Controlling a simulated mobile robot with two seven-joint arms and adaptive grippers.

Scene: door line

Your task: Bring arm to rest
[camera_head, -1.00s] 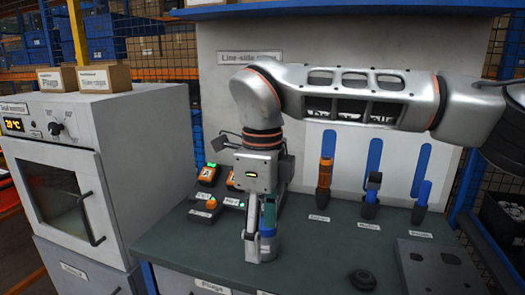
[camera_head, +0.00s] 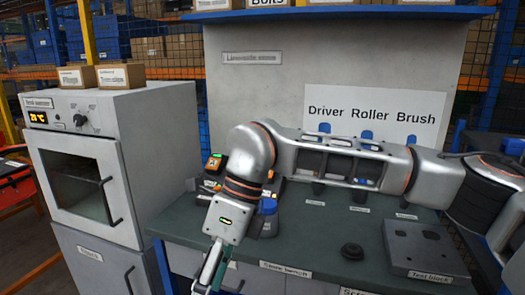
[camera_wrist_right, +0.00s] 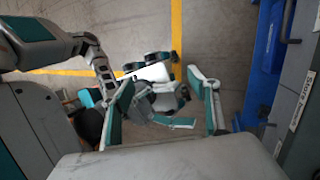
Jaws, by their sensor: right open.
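My right arm crosses the head view from the right, bent down at the wrist. Its gripper (camera_head: 210,275) hangs at the front edge of the workbench (camera_head: 330,235), partly cut off by the picture's bottom edge. In the right wrist view the gripper (camera_wrist_right: 160,92) has its two teal-and-grey fingers wide apart. The gap holds nothing; the floor and parts of my own body show beyond it.
A grey item with a blue top (camera_head: 268,207) stands on the bench behind my wrist. A black round part (camera_head: 352,251) and a grey test block (camera_head: 425,250) lie to the right. A white oven-like cabinet (camera_head: 110,110) stands left. Tools hang below the "Driver Roller Brush" sign (camera_head: 375,112).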

